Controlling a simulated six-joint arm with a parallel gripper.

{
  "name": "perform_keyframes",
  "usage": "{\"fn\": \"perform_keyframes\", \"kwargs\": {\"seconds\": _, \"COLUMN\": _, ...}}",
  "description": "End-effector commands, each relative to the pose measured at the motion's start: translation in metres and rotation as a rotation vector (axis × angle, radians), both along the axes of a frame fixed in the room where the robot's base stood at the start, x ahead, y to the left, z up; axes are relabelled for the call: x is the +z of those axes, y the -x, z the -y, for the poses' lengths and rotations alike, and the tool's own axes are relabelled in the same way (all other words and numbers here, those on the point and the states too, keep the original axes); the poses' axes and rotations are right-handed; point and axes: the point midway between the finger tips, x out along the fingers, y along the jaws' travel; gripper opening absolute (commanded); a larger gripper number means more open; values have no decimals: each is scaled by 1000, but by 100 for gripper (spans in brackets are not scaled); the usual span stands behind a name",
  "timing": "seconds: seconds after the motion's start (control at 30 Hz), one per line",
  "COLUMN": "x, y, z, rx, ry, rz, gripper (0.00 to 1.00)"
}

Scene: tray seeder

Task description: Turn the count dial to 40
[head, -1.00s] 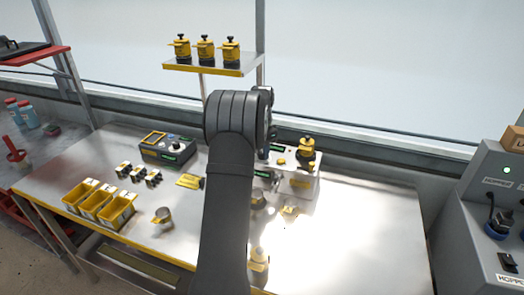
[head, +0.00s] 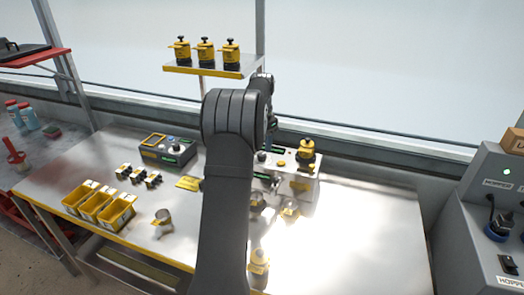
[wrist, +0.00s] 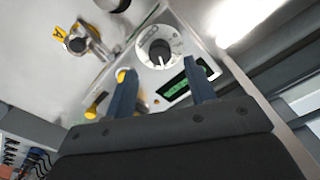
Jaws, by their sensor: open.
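A round white dial with a dark knob at its centre (wrist: 158,50) sits on a light panel in the wrist view; it looks like the count dial. Marks ring its face, too small to read. My gripper (wrist: 159,67) is open. Its two blue-grey fingers point toward the panel, one on each side of the dial's lower part in the picture, with nothing between them; I cannot tell the gap to the panel. A green display (wrist: 188,79) lies below right of the dial, partly behind the right finger. In the head view my arm hides the gripper and part of the light machine (head: 302,186).
A yellow-topped canister (head: 307,152) stands on the machine. A grey control box (head: 166,150), yellow bins (head: 96,207) and several small metal cups share the bench (head: 370,225). A shelf (head: 210,68) holds yellow canisters. The bench's right part is clear.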

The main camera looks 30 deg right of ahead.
Motion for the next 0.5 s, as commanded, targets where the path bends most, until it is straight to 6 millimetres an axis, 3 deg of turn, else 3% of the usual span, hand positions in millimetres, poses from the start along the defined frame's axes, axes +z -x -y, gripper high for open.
{"fn": "perform_keyframes", "kwargs": {"seconds": 0.2, "x": 46, "y": 0, "z": 0, "rx": 0, "ry": 1, "rz": 2, "gripper": 50}}
{"fn": "perform_keyframes", "kwargs": {"seconds": 0.5, "x": 72, "y": 0, "z": 0, "rx": 0, "ry": 0, "rz": 0, "gripper": 50}}
